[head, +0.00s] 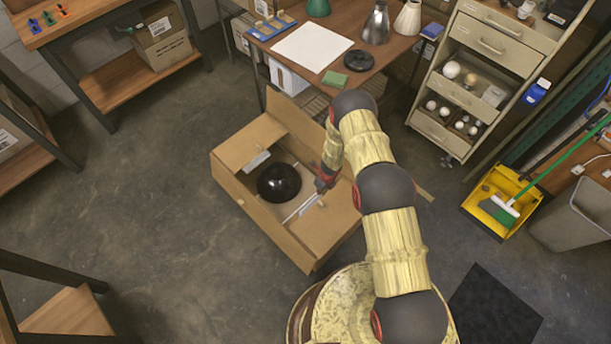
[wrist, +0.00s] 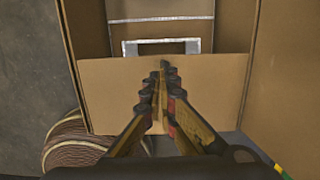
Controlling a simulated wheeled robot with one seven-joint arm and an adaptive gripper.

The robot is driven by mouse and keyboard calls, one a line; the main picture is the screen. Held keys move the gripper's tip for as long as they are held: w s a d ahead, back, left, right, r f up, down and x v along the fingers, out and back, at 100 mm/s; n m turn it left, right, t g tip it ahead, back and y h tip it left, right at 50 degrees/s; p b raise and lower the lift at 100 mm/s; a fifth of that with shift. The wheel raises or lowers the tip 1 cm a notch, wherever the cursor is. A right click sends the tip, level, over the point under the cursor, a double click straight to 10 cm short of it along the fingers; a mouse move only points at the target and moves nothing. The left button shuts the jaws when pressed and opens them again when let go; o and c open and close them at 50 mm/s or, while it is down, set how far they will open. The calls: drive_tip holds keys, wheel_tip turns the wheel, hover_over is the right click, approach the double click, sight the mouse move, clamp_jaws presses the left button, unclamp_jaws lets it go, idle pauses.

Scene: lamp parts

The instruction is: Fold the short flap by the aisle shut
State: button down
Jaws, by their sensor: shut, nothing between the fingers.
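An open cardboard box (head: 283,238) stands on the floor in the middle of the head view, with a glossy black dome (head: 279,182) inside. A short flap (head: 332,226) at the box's lower right end, nearest my base, leans over the opening; its exact angle is hard to tell. The same flap seems to be the brown panel (wrist: 105,88) across the wrist view. My gripper (head: 322,184) is shut and empty, low over this end of the box. In the wrist view its fingertips (wrist: 164,66) overlap the flap's far edge; I cannot tell whether they touch it.
The opposite short flap (head: 240,152) lies at the box's upper left. A long flap (head: 290,118) stands up on the table side. A worktable (head: 400,48) is behind, a drawer cart (head: 490,60) and yellow dustpan (head: 490,210) to the right. Floor left is clear.

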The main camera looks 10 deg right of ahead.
drive_tip(key=w+a+r+p, duration=0.2)
drive_tip(key=w+a, duration=0.3)
drive_tip(key=w, duration=0.2)
drive_tip(key=shift+w+a, duration=0.15)
idle(0.5)
drive_tip(key=shift+r, duration=0.1)
